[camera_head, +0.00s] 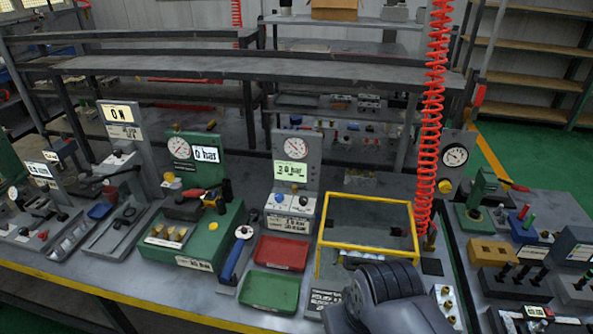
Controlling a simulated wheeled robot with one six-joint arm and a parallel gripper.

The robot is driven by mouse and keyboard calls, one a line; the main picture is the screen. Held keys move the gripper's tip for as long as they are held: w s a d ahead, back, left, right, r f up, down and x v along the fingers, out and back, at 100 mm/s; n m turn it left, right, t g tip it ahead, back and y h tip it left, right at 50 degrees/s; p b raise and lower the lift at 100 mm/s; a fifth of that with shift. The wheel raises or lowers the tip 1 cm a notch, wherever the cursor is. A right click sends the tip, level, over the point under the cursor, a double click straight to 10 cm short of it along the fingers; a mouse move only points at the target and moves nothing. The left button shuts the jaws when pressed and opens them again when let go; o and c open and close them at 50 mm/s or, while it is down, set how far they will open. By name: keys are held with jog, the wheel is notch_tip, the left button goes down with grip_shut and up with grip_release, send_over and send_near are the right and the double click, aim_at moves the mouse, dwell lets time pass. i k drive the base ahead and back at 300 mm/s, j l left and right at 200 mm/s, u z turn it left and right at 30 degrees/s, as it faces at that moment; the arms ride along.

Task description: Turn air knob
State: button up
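No label that I can read marks the air knob. A grey panel (311,170) in the middle has a round gauge (294,148), a green display reading about 2.0 bar, and a small blue knob (278,198). A green station (205,235) to its left has a gauge (179,148), a 0 bar display and a yellow knob (169,177). A dark panel at right carries another gauge (455,156) and a yellow knob (445,186). My arm shows at the bottom, right of centre; my gripper's fingers are not visible.
A yellow-framed clear box (368,201) stands behind my arm. A red tray (281,253) and a green tray (270,291) lie left of it. A red coiled hose (434,90) hangs at right. Several fixtures crowd both sides of the grey bench.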

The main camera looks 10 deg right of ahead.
aim_at(303, 199)
jog(key=i+j+z, duration=0.35)
jog(key=j+z, duration=0.15)
jog(key=j, duration=0.25)
jog(key=i+j+z, duration=0.1)
jog(key=j+z, duration=0.2)
jog(key=j, duration=0.05)
